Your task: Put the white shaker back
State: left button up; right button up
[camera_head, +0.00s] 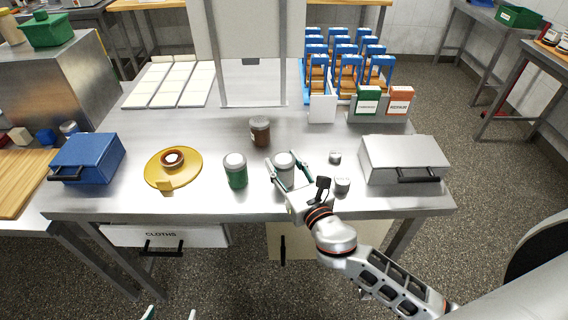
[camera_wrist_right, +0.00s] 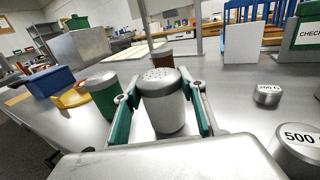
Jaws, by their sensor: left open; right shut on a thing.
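The white shaker (camera_head: 284,161) is a pale cylinder with a perforated top, upright near the front middle of the table. My right gripper (camera_head: 288,172) is shut on its sides, and the right wrist view shows the shaker (camera_wrist_right: 161,100) between the two green-padded fingers. I cannot tell whether its base touches the table. A green shaker (camera_head: 236,172) with a pale lid stands just left of it. A brown shaker (camera_head: 260,131) stands behind. My left gripper (camera_head: 170,313) shows only its fingertips, apart and empty, at the bottom edge of the head view.
A yellow dish (camera_head: 187,182) with a brown ring and a blue box (camera_head: 88,158) are left. Two metal weights (camera_head: 342,185) (camera_head: 335,157) and a silver box (camera_head: 404,160) are right. Blue-handled racks (camera_head: 347,66) and white tiles (camera_head: 172,83) are behind. A post frame (camera_head: 284,82) stands mid-back.

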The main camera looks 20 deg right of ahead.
jog(key=o, duration=1.2)
jog(key=shift+f, duration=0.1)
pick_arm(q)
jog(key=shift+f, duration=0.25)
